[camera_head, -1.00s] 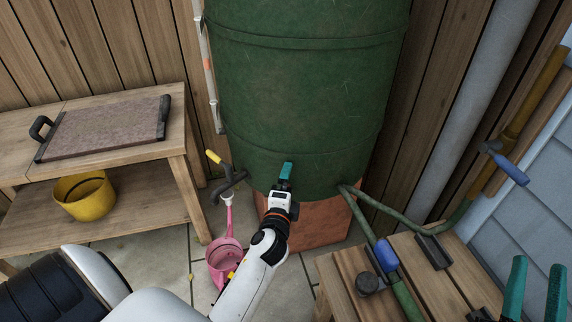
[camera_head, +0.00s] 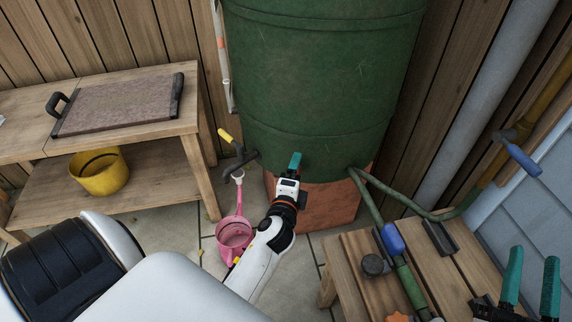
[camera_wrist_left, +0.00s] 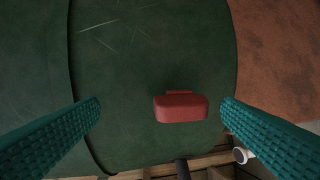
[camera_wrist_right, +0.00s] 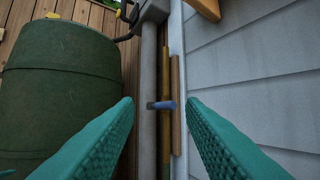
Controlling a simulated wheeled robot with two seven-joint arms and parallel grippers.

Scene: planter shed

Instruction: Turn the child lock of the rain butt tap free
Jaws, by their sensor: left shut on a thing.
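The green rain butt (camera_head: 320,90) stands at the centre of the head view. Its dark tap (camera_head: 240,162) has a yellow handle (camera_head: 224,135) and sits left of my left gripper (camera_head: 294,163). In the left wrist view a small red block (camera_wrist_left: 181,108), seemingly the child lock, lies on the butt's face between the teal fingers (camera_wrist_left: 160,105). In the head view the gripper hides the block. My right gripper (camera_head: 530,280) is open and empty at the lower right, also in its wrist view (camera_wrist_right: 160,105).
A pink watering can (camera_head: 234,236) stands below the tap. A wooden bench (camera_head: 130,150) is at left with a yellow pot (camera_head: 98,173). A slatted table (camera_head: 345,262), a green hose (camera_head: 405,207) and a grey downpipe (camera_head: 480,105) are at right.

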